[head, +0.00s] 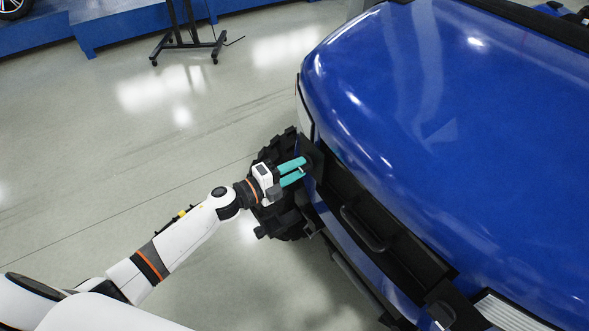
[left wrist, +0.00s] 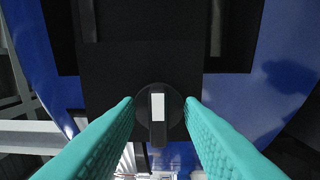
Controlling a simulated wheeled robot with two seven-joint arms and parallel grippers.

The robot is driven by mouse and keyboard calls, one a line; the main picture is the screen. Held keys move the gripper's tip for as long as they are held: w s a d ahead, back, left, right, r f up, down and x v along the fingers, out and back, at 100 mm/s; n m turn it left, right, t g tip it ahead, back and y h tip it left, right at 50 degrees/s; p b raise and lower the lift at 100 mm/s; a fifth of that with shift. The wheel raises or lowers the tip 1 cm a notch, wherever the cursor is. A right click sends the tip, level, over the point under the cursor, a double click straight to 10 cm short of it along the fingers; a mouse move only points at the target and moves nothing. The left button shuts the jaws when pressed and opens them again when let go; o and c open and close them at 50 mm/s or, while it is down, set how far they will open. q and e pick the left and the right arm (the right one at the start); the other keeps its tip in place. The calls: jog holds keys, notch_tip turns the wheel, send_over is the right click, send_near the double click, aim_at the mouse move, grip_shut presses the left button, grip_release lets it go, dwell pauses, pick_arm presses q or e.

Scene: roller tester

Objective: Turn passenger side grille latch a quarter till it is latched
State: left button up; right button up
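The passenger side grille latch (left wrist: 158,136) shows in the left wrist view as a round dark disc with a raised bar. The bar stands upright in that picture, with a white patch on it. The disc sits at the edge of a black panel (left wrist: 120,75). My left gripper (left wrist: 159,101) is open, with one teal finger on each side of the latch. Gaps show between the fingers and the bar. In the head view my left gripper (head: 303,169) is at the front corner of the blue vehicle, and its fingers mostly hide the latch. My right gripper is not in view.
The blue vehicle's hood (head: 440,110) fills the right side. A black grille with a handle (head: 362,229) runs along its front. A black tire (head: 284,222) lies behind my left gripper. The floor at left is open, with a black stand (head: 188,40) at the back.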

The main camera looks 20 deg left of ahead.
pick_arm(q)
jog(key=b+v, duration=0.1)
jog(key=v, duration=1.1)
jog(key=shift+a, duration=0.1)
jog(key=s+a+f+n+g+y+p, duration=0.1)
jog(key=s+a+f+n+y, duration=0.15)
jog(key=f+n, duration=0.45)
jog(key=s+a+f+n+g+y+p, duration=0.1)
jog(key=s+a+f+n+y, duration=0.2)
jog(key=f, duration=0.7)
jog(key=s+a+f+n+g+y+p, duration=0.15)
jog(key=f+n+y, duration=0.3)
jog(key=f, duration=0.45)
jog(key=s+d+f+n+g+y+p, duration=0.1)
jog(key=s+f+n+g, duration=0.15)
jog(key=s+f, duration=0.45)
jog(key=s+d+f+n+g, duration=0.25)
jog(key=s+f, duration=0.25)
jog(key=s, duration=0.4)
jog(key=s+d+f+n+g, duration=0.2)
jog(key=s+d, duration=0.1)
jog(key=s, duration=0.5)
jog(key=s+d+f+n+g+p, duration=0.1)
jog(key=s+d+f+n+g, duration=0.1)
jog(key=s, duration=0.6)
jog(key=shift+s+d+f+g+p, duration=0.3)
jog(key=shift+s+d+f+g, duration=0.1)
jog(key=shift+f, duration=0.1)
